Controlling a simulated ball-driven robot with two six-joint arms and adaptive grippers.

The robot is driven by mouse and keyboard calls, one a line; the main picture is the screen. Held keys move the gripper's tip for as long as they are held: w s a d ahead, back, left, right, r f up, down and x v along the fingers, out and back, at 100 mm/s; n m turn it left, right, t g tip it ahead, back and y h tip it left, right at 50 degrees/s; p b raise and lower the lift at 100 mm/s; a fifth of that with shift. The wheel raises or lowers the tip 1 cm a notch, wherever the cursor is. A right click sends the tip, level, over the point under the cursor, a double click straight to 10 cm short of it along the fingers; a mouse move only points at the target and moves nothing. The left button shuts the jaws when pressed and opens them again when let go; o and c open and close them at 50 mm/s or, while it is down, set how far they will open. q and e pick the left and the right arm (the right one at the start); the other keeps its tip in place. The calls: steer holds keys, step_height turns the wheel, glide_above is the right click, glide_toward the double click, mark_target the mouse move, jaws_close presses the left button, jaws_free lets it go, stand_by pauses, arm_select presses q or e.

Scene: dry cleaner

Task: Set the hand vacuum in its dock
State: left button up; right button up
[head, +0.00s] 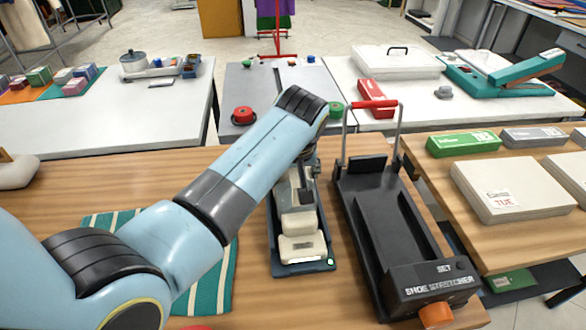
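The cream hand vacuum (298,222) lies lengthwise along its dark blue dock (307,268) on the wooden table. A small green light shows at the dock's near right corner. My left arm reaches across from the left, and its gripper (308,172) is over the far end of the vacuum. The wrist hides most of the fingers and that end of the vacuum, so I cannot tell if they grip it or whether the vacuum is fully seated. My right gripper is not in view.
A black shoe stretcher (385,225) with a red-handled frame stands close to the right of the dock. A green striped cloth (215,280) lies to the left, partly under my arm. Flat cream boxes (510,185) sit on the right-hand table.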

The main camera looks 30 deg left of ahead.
arm_select(q)
steer(key=shift+f, duration=0.2)
stand_by(0.6)
steer(key=o, duration=1.7)
steer(key=shift+c, duration=0.2)
step_height(320, 180, up, 10)
steer(key=shift+f, duration=0.1)
